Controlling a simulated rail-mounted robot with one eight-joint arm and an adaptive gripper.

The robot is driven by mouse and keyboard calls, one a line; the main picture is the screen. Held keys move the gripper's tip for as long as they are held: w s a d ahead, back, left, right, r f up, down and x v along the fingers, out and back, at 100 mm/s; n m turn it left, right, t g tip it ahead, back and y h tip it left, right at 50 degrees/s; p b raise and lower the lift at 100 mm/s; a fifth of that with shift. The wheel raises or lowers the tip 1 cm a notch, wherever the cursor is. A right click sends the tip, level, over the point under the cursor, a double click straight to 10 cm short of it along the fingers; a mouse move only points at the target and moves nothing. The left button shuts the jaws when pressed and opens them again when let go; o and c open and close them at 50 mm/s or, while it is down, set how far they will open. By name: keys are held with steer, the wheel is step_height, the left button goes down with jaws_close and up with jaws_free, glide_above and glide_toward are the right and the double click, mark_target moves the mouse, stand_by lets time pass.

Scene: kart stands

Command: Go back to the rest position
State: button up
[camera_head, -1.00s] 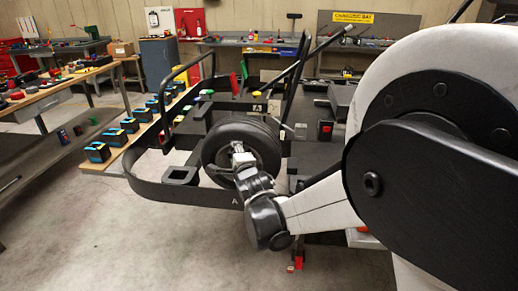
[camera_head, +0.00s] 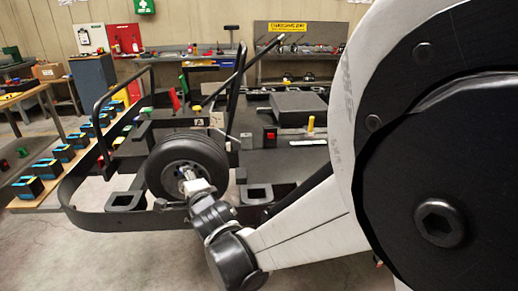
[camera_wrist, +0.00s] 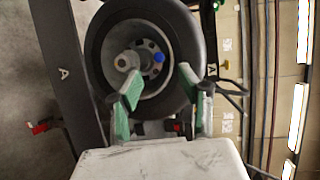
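My gripper (camera_wrist: 160,88) has two green-padded fingers spread apart with nothing between them. Its fingertips are in front of the kart's black wheel (camera_wrist: 99,50), whose hub, with a blue spot on it, shows just beyond them. In the head view my gripper (camera_head: 186,183) is small, at the end of my wrist, and faces the same wheel (camera_head: 158,165). From these views I cannot tell whether the fingers touch the hub. My arm crosses the right side of the head view and hides part of the kart.
The black kart frame (camera_head: 110,222) curves around the wheel, with uprights and a red button box (camera_head: 269,137) nearby. Blue-and-black boxes (camera_head: 28,187) line a low wooden shelf at left. Workbenches stand behind. Open floor (camera_head: 110,265) lies in front.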

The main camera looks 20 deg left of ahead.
steer(key=w+d+r+h+p, duration=0.1)
steer(key=w+d+h, duration=0.1)
steer(key=w+d, duration=0.3)
steer(key=w+d+r+h, duration=0.1)
steer(key=w+d, duration=0.1)
steer(key=d, duration=0.5)
steer(key=s+d+r+n+g+h, duration=0.1)
steer(key=d+r+h, duration=0.1)
steer(key=d, duration=0.8)
steer(key=d+r+n+h, duration=0.1)
steer(key=d+r+h, duration=0.1)
steer(key=d, duration=0.7)
steer(key=s+d+f+n+g+h, duration=0.1)
steer(key=s+d+f+n+h, duration=0.1)
steer(key=s+d, duration=0.9)
steer(key=s+d+f+n+g+h+b, duration=0.1)
steer(key=s+d+n, duration=0.4)
steer(key=s+d, duration=0.6)
steer(key=d+f+h, duration=0.1)
steer(key=d, duration=0.4)
steer(key=shift+d+n+g+h, duration=0.25)
steer(key=shift+n+g+h, duration=0.05)
steer(key=shift+g, duration=0.1)
step_height(320, 180, down, 18)
steer(key=b, duration=1.8)
steer(key=shift+f, duration=0.25)
